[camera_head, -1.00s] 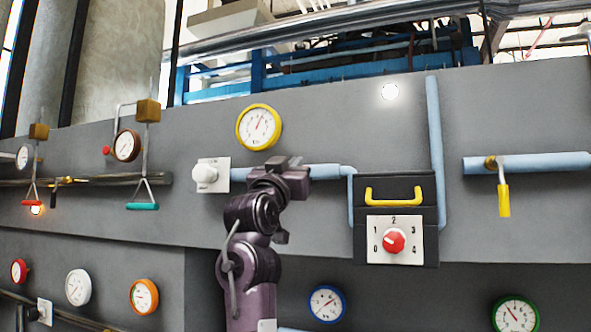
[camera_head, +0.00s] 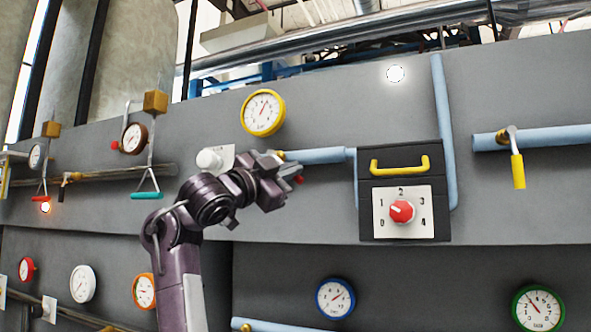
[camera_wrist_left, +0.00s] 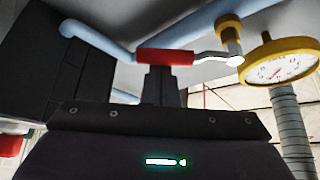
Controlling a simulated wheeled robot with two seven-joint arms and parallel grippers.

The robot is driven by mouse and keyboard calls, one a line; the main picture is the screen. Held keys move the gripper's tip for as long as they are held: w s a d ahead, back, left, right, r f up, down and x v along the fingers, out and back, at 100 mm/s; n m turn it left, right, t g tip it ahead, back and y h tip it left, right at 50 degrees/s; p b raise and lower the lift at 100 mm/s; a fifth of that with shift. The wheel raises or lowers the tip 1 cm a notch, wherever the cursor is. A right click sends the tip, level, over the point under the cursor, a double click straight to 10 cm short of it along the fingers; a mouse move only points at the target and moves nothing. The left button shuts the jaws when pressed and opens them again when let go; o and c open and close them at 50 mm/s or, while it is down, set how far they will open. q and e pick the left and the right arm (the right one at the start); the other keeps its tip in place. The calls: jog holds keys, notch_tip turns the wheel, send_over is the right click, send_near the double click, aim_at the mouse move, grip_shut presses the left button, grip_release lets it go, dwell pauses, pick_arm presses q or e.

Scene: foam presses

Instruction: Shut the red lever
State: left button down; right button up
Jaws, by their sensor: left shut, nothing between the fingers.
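The red lever (camera_wrist_left: 165,57) shows in the left wrist view, with a bent metal stem leading to a brass valve (camera_wrist_left: 228,28) on the blue pipe. In the head view only a small red end of the lever (camera_head: 299,180) shows beside my left gripper (camera_head: 287,165); the rest is hidden behind it. My left gripper is shut and empty. In the left wrist view its fingertips (camera_wrist_left: 161,72) are right at the lever's red grip; I cannot tell whether they touch. My right gripper is not in view.
A black box (camera_head: 445,176) with a yellow handle and red dial stands right of the gripper. A yellow-rimmed gauge (camera_head: 263,112) is above, a white knob (camera_head: 210,160) to the left. A yellow lever (camera_head: 518,171) hangs at far right.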

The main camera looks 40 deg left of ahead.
pick_arm(q)
jog(key=shift+s+a+f+b, duration=0.1)
jog(key=shift+s+a+f, duration=0.1)
jog(key=shift+a+f, duration=0.45)
jog(key=shift+s+a+f+b, duration=0.1)
jog(key=shift+s+a+f, duration=0.15)
jog(key=shift+a, duration=0.75)
jog(key=shift+s+a+f+b, duration=0.15)
jog(key=shift+a+f, duration=0.35)
jog(key=shift+a, duration=0.3)
